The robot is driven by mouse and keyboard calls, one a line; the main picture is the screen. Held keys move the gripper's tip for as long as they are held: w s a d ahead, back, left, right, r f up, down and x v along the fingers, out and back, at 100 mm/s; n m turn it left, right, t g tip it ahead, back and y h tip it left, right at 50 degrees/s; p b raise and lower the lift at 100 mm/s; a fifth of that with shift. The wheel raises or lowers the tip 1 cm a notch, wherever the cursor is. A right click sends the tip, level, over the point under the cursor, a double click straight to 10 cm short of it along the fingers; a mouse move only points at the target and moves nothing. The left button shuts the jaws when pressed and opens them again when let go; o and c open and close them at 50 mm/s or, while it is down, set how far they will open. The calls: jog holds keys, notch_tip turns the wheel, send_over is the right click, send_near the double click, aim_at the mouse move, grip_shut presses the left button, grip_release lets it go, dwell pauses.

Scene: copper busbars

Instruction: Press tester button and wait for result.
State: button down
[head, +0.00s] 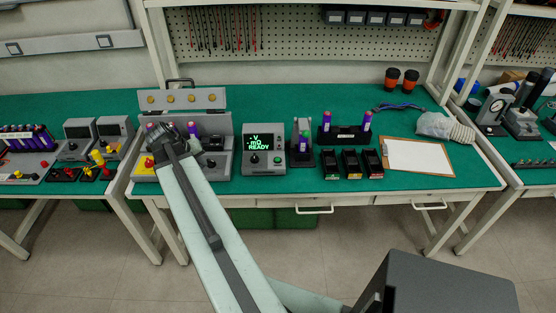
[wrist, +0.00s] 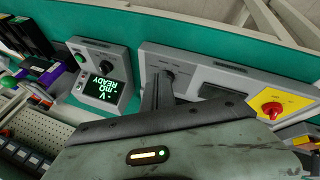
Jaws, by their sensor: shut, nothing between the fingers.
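The tester (head: 264,155) is a grey box on the green bench, just right of the middle fixture in the head view. Its dark screen (wrist: 107,91) shows green text with READY; the wrist view shows it upside down. Beside the screen are a green button (wrist: 79,57) and a dark knob (wrist: 106,66). My gripper (wrist: 158,88) is shut and empty. Its fingers point at the grey panel of the fixture (wrist: 228,70) beside the tester, near a dark knob; I cannot tell whether they touch. In the head view, my arm covers part of this fixture.
The fixture has an open lid (head: 187,99) with brass discs and a red button (wrist: 272,109) on yellow. Right of the tester stand a holder with a purple cell (head: 302,140), dark bins (head: 350,163) and a clipboard (head: 417,157).

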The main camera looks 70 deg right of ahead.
jog(key=s+d+r+m+g+h, duration=0.1)
jog(key=s+d+m, duration=0.1)
jog(key=s+d, duration=0.7)
notch_tip(320, 180, up, 2)
jog(key=m+g+h, duration=0.1)
jog(key=m+g, duration=0.1)
jog(key=m, duration=0.1)
send_over(276, 160)
jog(key=shift+r+b, duration=0.2)
jog(key=shift+b, duration=0.1)
notch_tip(276, 160, down, 9)
jog(key=b, duration=0.9)
jog(key=shift+w, duration=0.1)
jog(key=shift+r, duration=0.1)
jog(key=shift+f+b, duration=0.35)
jog(key=shift+f, duration=0.1)
